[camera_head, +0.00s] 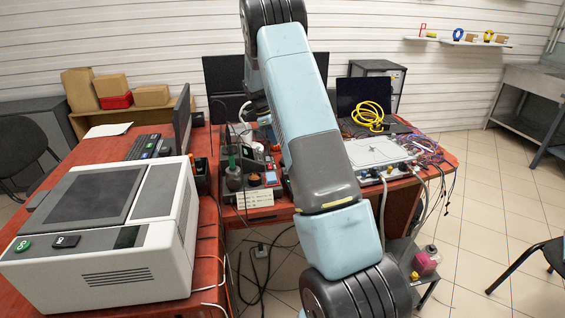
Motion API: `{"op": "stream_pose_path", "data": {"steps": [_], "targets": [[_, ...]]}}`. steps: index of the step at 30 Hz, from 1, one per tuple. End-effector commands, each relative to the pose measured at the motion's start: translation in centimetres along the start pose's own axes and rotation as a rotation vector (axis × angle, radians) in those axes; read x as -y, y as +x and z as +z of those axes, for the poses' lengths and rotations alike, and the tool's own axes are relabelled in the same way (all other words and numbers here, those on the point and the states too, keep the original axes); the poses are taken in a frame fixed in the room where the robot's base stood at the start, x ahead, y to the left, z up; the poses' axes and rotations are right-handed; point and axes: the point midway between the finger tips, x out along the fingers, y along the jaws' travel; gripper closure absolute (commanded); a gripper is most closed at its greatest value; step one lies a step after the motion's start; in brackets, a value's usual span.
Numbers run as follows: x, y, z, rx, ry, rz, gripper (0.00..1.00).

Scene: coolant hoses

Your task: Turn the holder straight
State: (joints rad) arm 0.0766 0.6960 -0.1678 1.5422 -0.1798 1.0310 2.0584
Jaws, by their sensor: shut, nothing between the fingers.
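My arm crosses the middle of the view from bottom to top, with its elbow at the top edge. My gripper does not show; the arm hides part of the bench behind it. I cannot make out with certainty which thing is the holder. A white flat-topped unit (381,153) with knobs on its front stands on the red bench, right of my arm. Pale hoses or cables hang from its front. A dark station with a bulb-shaped tool (233,178) stands left of my arm.
A large white machine (105,230) fills the left red table. A yellow coiled hose (368,114) lies by a black laptop (363,93). Loose wires (428,152) crowd the bench's right end. A pink bottle (427,261) stands low below.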

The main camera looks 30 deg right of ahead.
Motion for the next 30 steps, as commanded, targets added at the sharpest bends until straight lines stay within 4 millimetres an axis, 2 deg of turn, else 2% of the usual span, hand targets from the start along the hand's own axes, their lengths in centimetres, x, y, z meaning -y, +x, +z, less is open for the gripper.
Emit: {"op": "stream_pose_path", "data": {"steps": [10, 18, 24, 30], "targets": [[0.7, 3.2, 0.2, -0.017, 0.049, 0.011, 1.00], [0.7, 7.7, 0.1, -0.016, 0.048, 0.012, 1.00], [0.7, 10.2, 0.1, -0.016, 0.047, 0.010, 1.00], [0.7, 11.4, 0.1, -0.015, 0.048, 0.009, 1.00]]}}
